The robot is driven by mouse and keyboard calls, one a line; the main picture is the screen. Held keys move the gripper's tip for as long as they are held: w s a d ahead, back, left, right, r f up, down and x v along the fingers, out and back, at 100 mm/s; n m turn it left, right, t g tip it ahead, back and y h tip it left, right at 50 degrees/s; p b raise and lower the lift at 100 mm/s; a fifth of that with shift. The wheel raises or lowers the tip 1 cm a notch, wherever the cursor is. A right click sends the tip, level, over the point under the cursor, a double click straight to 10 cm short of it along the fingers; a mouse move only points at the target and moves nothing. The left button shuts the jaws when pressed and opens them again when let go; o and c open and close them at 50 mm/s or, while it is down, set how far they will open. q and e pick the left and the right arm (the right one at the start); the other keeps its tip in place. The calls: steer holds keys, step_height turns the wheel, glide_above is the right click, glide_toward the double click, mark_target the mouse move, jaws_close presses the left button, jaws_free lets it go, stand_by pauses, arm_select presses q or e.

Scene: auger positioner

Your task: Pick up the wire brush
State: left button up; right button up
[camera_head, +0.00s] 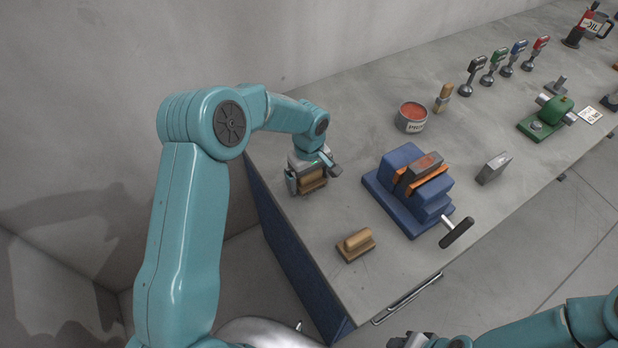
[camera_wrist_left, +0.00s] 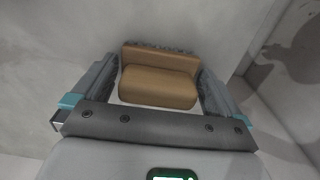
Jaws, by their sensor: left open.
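The wire brush, a wooden block with a raised grip and a strip of dark bristles, shows between my left fingers in the left wrist view (camera_wrist_left: 158,87). In the head view its brown wood (camera_head: 313,184) shows at the left end of the bench, partly covered by my left gripper (camera_head: 311,175). That gripper is open, pointing down, with one finger on each side of the brush. In the left wrist view, the left gripper (camera_wrist_left: 160,80) has narrow gaps beside the wood. My right gripper (camera_head: 408,341) is cut off at the bottom edge, and its jaws cannot be made out.
A similar wooden block with a grip (camera_head: 356,244) lies nearer the front edge. A blue vise (camera_head: 402,190) with a dark handle stands right of it. A red-topped can (camera_head: 411,117) and a wooden-handled brush (camera_head: 443,97) stand behind. The bench (camera_head: 310,225) is bare around the left gripper.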

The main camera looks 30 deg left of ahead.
arm_select(q)
steer(key=shift+s, duration=0.1)
steer(key=shift+d, duration=0.2)
steer(key=c, duration=1)
steer(key=shift+a, duration=0.1)
steer(key=shift+c, duration=0.2)
steer(key=shift+r, duration=0.15)
steer(key=shift+w+r, duration=0.2)
steer(key=shift+r, duration=0.05)
step_height(320, 180, up, 19)
steer(key=b, duration=0.2)
steer(key=shift+r, duration=0.15)
